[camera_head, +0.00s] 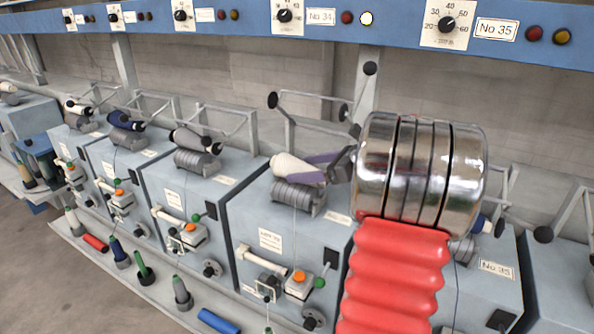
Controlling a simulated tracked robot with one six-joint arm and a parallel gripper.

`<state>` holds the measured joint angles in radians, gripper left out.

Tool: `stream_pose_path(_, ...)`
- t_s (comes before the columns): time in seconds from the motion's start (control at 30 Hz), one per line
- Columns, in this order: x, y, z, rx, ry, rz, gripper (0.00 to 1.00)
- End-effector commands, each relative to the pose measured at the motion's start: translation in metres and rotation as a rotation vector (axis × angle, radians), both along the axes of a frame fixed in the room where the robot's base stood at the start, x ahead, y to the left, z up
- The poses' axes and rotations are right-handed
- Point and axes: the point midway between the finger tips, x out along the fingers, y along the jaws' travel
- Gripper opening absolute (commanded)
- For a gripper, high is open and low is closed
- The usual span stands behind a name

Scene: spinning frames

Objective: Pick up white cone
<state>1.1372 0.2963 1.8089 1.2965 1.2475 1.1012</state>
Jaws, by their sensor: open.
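A white cone (288,166) lies on its side on a grey grooved drum (297,197) on the spinning unit left of my arm. Another cone, white with dark ends (78,107), lies on a unit at the far left.
Dark-wound cones (126,121) sit on neighbouring units. A thin metal cradle frame (310,98) rises behind the white cone. A blue beam (240,20) with dials and lamps runs above. Blue and green bobbins (144,268) stand on the lower ledge.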

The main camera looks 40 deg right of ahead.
Motion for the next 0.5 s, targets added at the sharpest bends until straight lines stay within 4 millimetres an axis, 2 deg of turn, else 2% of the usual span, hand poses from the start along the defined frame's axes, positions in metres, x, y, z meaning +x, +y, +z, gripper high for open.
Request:
stream_pose_path(0.23, 0.029, 0.008, -0.013, 0.000, 0.000, 0.003, 0.75)
stream_pose_path(0.5, 0.034, 0.009, -0.015, 0.000, 0.000, 0.000, 0.75)
